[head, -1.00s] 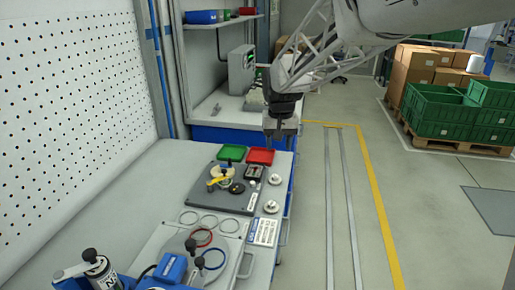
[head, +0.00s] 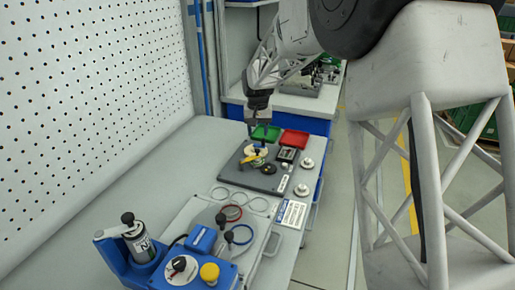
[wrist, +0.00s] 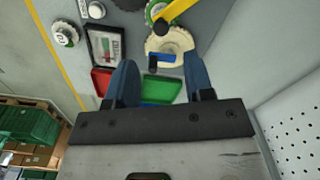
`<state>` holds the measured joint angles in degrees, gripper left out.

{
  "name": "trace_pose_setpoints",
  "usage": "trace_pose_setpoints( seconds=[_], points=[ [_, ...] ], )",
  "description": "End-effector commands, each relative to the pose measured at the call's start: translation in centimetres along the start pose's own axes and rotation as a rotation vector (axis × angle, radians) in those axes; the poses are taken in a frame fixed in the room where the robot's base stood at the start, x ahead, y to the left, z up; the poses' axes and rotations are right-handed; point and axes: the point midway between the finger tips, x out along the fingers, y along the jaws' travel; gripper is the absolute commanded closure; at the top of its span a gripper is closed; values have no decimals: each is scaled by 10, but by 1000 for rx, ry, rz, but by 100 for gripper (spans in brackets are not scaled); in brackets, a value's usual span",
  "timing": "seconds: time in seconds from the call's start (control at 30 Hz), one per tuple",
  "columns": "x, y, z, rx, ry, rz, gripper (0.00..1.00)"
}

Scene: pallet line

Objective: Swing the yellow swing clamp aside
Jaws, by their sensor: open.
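The yellow swing clamp (head: 249,159) is a short bar lying across a cream round part (head: 259,150) on a dark grey plate (head: 235,176). In the wrist view the clamp (wrist: 176,11) shows at the top edge, partly cut off, beside the cream part (wrist: 160,44). A small blue and black piece sits at the cream part's near edge. My gripper (head: 257,127) is above the far end of the plate, close to the clamp in the head view. In the wrist view its two blue fingers (wrist: 160,80) are apart with nothing held between them.
A green tray (head: 266,133) and a red tray (head: 294,139) lie behind the plate. A dark framed box (head: 287,154), a black disc (head: 268,169) and pale round knobs stand nearby. Blue equipment with a bottle stands in the front. A pegboard wall is at left.

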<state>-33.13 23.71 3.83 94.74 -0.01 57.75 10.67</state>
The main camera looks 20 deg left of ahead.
Motion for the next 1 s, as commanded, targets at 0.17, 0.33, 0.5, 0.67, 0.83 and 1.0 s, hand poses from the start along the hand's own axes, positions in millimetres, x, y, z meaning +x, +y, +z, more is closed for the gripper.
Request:
trace_pose_setpoints(
  seconds=[0.17,0.33,0.5,0.67,0.83,1.0],
  points=[
    [0,-2,-1,-1,1,0,52],
    [0,-1,-1,-1,0,0,52],
    [4,-1,-1,-1,0,0,52],
    [14,-1,-1,-1,-1,0,52],
    [33,-1,-1,-1,-1,0,52],
    [53,-1,-1,-1,-1,0,52]
  ],
)
